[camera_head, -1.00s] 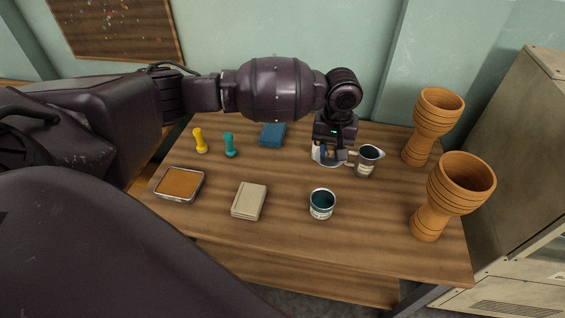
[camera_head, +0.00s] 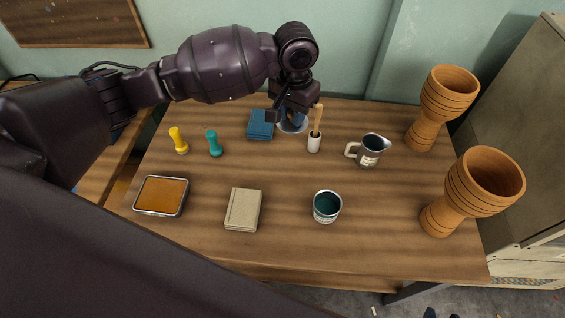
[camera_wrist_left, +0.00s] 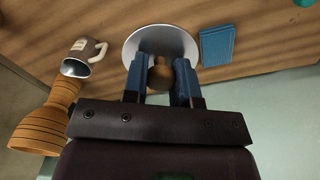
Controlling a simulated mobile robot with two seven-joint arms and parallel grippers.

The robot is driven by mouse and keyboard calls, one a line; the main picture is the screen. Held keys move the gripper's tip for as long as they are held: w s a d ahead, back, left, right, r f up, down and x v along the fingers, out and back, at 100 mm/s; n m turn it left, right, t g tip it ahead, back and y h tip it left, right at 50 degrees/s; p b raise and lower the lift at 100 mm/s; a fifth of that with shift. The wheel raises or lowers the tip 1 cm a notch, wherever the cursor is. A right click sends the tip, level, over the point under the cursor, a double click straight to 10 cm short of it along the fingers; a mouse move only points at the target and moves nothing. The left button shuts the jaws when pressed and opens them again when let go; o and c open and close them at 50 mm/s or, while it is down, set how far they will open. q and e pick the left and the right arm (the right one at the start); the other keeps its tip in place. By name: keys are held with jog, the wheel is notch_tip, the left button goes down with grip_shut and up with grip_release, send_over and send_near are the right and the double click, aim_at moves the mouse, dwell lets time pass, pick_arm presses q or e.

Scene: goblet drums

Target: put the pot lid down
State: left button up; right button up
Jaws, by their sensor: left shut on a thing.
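The pot lid is a shiny silver disc with a brown knob. In the left wrist view the lid (camera_wrist_left: 165,32) lies between and beyond my blue fingertips, with the knob between them. My left gripper (camera_wrist_left: 160,78) is shut on this knob. My right gripper is not in view.
The blue book (camera_head: 260,125) is close on the left. Two goblet drums (camera_head: 438,105) (camera_head: 470,190) stand at the right edge. The table's middle (camera_head: 285,175) is clear.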

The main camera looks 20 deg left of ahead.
pick_arm(q)
jog(key=shift+s+d+f, duration=0.1)
jog(key=shift+s+d, duration=0.05)
notch_tip(320, 180, down, 5)
jog(key=b, duration=0.4)
send_over(291, 170)
notch_tip(291, 170, down, 8)
jog(key=shift+s+f, duration=0.1)
jog(key=shift+s, duration=0.05)
jog(key=shift+f, duration=0.55)
notch_tip(291, 170, down, 6)
jog(key=shift+r+b, duration=0.2)
jog(key=shift+b, duration=0.95)
jog(key=shift+r, duration=0.15)
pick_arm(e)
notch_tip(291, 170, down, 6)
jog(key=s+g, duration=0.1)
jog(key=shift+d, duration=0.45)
